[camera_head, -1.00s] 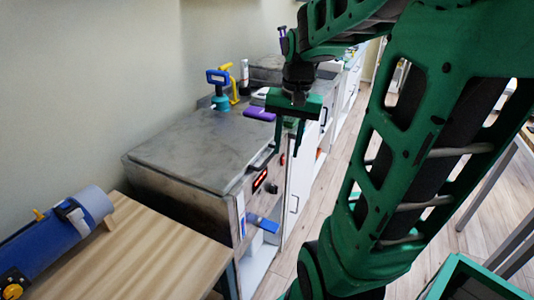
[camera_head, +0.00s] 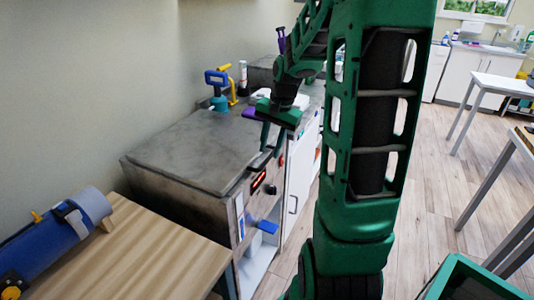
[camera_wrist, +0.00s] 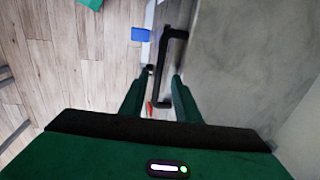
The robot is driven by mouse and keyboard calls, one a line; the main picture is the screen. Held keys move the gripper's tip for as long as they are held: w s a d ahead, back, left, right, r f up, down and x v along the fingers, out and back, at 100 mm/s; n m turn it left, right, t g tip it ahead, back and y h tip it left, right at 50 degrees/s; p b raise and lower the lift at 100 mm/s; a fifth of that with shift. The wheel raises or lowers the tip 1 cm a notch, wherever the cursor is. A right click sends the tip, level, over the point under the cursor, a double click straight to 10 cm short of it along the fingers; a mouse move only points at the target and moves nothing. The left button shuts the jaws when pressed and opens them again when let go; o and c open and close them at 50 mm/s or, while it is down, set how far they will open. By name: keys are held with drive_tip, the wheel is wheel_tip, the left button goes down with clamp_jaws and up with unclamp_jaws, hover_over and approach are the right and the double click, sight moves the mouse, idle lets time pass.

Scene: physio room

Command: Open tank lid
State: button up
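The tank (camera_head: 180,197) is a grey metal box with a flat, shut lid (camera_head: 195,150). The lid fills the right of the wrist view (camera_wrist: 245,60). A black bar handle (camera_wrist: 159,65) stands out from its front edge. My green gripper (camera_head: 271,152) is at the tank's front edge, by the handle. In the wrist view my gripper (camera_wrist: 162,76) is open, with the handle's long bar showing between its fingers. I cannot tell whether they touch it. In the head view my fingers partly hide the handle.
A wooden table (camera_head: 130,255) with a blue cylinder (camera_head: 60,235) stands at front left. Blue and yellow pump-like items (camera_head: 220,90) stand behind the tank. A red display (camera_head: 258,181) is on the tank's front. A green crate (camera_head: 465,280) is at lower right.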

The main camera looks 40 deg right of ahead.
drive_tip(key=shift+w+a+f, duration=0.1)
drive_tip(key=shift+w+f, duration=0.05)
drive_tip(key=shift+f, duration=1.05)
drive_tip(key=shift+c, duration=0.5)
